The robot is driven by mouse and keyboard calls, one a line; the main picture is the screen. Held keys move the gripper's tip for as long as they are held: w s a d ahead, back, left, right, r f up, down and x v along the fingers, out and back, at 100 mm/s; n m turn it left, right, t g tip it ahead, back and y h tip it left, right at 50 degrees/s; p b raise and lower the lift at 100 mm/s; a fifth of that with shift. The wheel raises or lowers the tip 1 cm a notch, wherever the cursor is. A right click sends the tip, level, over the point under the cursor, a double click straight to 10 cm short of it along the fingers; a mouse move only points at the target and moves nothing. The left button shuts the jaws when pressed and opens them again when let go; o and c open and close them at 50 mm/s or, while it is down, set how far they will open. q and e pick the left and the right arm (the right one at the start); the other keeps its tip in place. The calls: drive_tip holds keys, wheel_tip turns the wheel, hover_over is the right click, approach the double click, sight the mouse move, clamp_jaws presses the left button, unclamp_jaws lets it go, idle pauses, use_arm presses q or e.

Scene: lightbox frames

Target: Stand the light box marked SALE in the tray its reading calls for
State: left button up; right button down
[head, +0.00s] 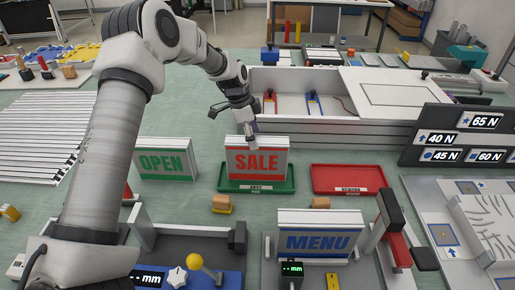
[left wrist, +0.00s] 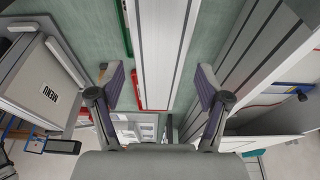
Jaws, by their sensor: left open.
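In the left wrist view the open fingers (left wrist: 160,88) are on either side of a long white box top with dark lines (left wrist: 165,45), with gaps on both sides. A red tray (head: 349,179) to the right is empty; its small label is hard to read. My right gripper is not in view.
The OPEN light box (head: 164,160) stands left of the green tray. The MENU light box (head: 318,238) stands in front, by a small display (head: 291,268) with green digits. A black board (head: 466,136) with force values is at right. A white case (head: 330,125) lies behind.

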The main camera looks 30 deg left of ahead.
use_arm(q)
drive_tip(key=b+v, duration=0.1)
drive_tip(key=v, duration=0.6)
drive_tip(key=shift+r, duration=0.2)
